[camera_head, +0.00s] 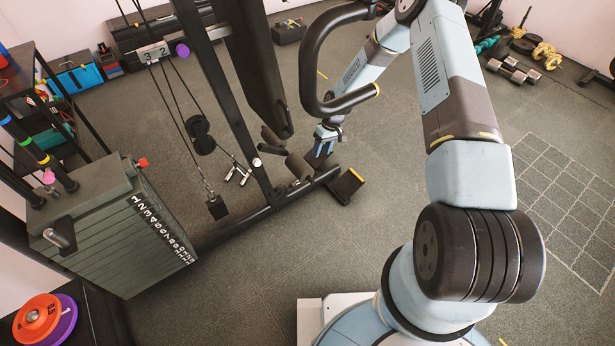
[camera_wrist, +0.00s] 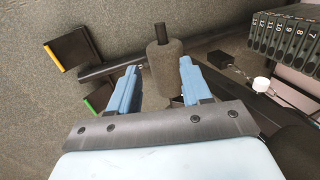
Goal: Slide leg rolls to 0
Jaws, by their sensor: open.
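The leg rolls are dark foam cylinders low on the gym machine's upright. One roll (camera_head: 298,166) sits by the base beam, and another roll (camera_head: 272,138) shows a little higher up. In the wrist view a grey foam roll (camera_wrist: 165,72) with a dark rod end lies between the lines of my fingers. My gripper (camera_head: 326,141) is close above and right of the lower roll in the head view. Its two blue fingers (camera_wrist: 159,70) are apart and empty. I cannot tell whether the roll is between the fingertips or just beyond them.
The machine's black upright (camera_head: 225,100) and base beam (camera_head: 262,205) are close by. A footplate (camera_head: 346,186) with a yellow edge sits right of the rolls. A numbered weight stack (camera_head: 115,235) stands at left. Open floor (camera_head: 270,260) lies in front.

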